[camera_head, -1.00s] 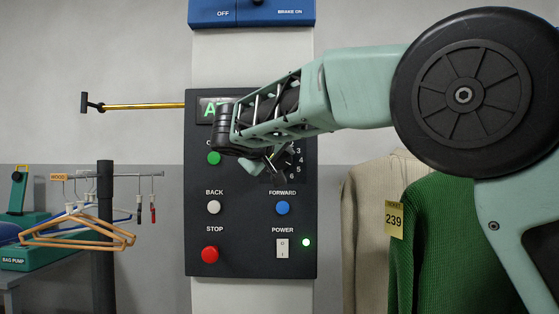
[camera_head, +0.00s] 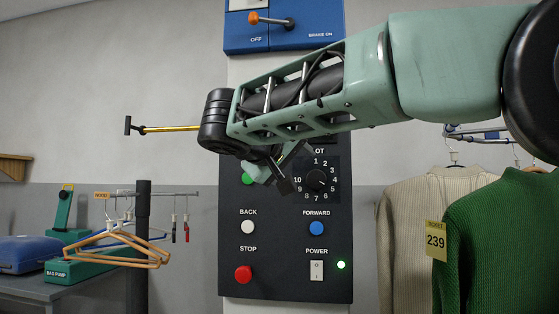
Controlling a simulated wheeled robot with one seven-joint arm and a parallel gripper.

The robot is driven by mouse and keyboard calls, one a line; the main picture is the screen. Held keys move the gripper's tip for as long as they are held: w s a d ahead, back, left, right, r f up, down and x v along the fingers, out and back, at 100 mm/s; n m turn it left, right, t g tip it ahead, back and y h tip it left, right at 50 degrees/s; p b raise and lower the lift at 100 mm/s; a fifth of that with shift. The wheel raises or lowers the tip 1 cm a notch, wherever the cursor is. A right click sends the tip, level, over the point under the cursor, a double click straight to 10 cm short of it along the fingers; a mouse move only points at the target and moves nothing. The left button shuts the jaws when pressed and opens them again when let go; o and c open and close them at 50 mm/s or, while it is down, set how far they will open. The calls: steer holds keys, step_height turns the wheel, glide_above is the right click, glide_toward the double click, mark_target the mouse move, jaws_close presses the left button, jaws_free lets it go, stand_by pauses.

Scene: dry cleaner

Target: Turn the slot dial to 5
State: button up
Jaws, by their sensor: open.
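The slot dial (camera_head: 318,181) is a black round knob on the dark control panel (camera_head: 285,272), ringed by white numbers 1 to 10. It is in plain view, but its pointer is too small to read with certainty. My gripper (camera_head: 281,181) is open and hangs below my wrist, just left of the dial in the picture. Its dark fingers look empty and apart from the dial. My arm hides the panel's upper part and most of the "SLOT" label.
The panel also bears a partly hidden green button (camera_head: 249,179), white BACK (camera_head: 248,227), blue FORWARD (camera_head: 316,228) and red STOP (camera_head: 243,274) buttons, and a POWER switch (camera_head: 317,270). A blue brake box (camera_head: 284,36) is above. Sweaters (camera_head: 500,235) hang right; hangers (camera_head: 122,245) left.

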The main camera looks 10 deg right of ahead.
steer(key=v, duration=0.6)
steer(key=shift+s+a, duration=0.1)
steer(key=s+d+f+n+g+y, duration=0.1)
steer(key=s+f+n+g+y, duration=0.2)
steer(key=f, duration=0.8)
steer(key=s+f+n+g+y, duration=0.2)
steer(key=s+f, duration=0.1)
steer(key=f, duration=0.8)
steer(key=s+d+f+g+y, duration=0.2)
steer(key=s+f+g+y, duration=0.15)
steer(key=s+f, duration=0.75)
steer(key=s+d+f+g+y, duration=0.2)
steer(key=s+f+g, duration=0.2)
steer(key=s+f, duration=0.65)
step_height(320, 180, up, 15)
steer(key=s+p, duration=0.2)
steer(key=p, duration=1)
steer(key=shift+f+p, duration=0.2)
steer(key=shift+p, duration=0.15)
steer(key=shift+t, duration=0.25)
